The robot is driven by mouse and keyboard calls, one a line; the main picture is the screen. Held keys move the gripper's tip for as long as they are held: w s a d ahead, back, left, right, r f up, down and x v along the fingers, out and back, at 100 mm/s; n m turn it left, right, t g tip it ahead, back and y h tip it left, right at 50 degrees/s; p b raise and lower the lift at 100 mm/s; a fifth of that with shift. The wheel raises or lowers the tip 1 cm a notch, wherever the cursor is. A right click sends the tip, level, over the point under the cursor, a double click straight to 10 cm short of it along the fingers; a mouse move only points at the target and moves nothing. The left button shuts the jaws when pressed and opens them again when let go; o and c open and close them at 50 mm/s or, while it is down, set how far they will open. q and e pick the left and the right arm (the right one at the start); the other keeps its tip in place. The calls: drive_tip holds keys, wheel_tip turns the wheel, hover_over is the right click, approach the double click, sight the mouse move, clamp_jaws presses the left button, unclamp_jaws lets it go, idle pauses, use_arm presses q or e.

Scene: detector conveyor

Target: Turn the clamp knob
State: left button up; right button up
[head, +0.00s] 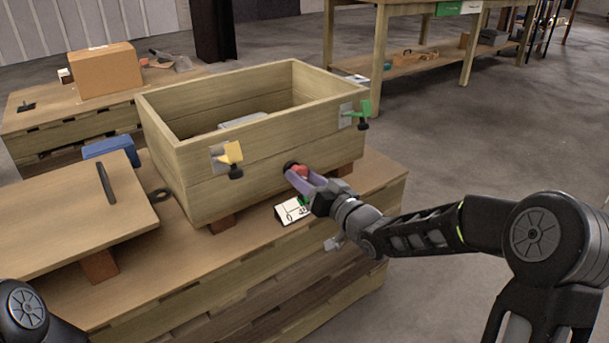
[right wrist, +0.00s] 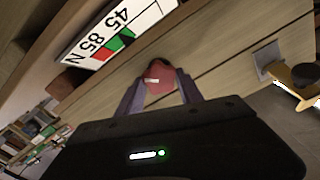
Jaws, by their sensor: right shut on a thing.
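The clamp knob, a red knob (head: 299,169), is on the front wall of the open wooden box (head: 250,165). It also shows in the right wrist view (right wrist: 160,77), with a small white mark on it. My right gripper (head: 303,177) reaches the knob from the front right. Its two purple-grey fingers are shut on the red knob, one on each side, in the right wrist view (right wrist: 161,90). A white dial card with numbers and green and red fields (right wrist: 118,35) is beside the knob; it shows below it in the head view (head: 291,212). My left gripper is out of view.
A yellow latch (head: 231,152) and a green latch (head: 360,112) are on the box front. A wooden lid with a dark handle (head: 75,210) lies at left, near a blue case (head: 110,150). Open floor lies to the right.

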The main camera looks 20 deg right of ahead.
idle(0.4)
drive_tip(key=o, duration=1.4)
drive_tip(key=shift+s, duration=0.1)
drive_tip(key=shift+p+v, duration=1)
drive_tip(key=shift+v, duration=2.85)
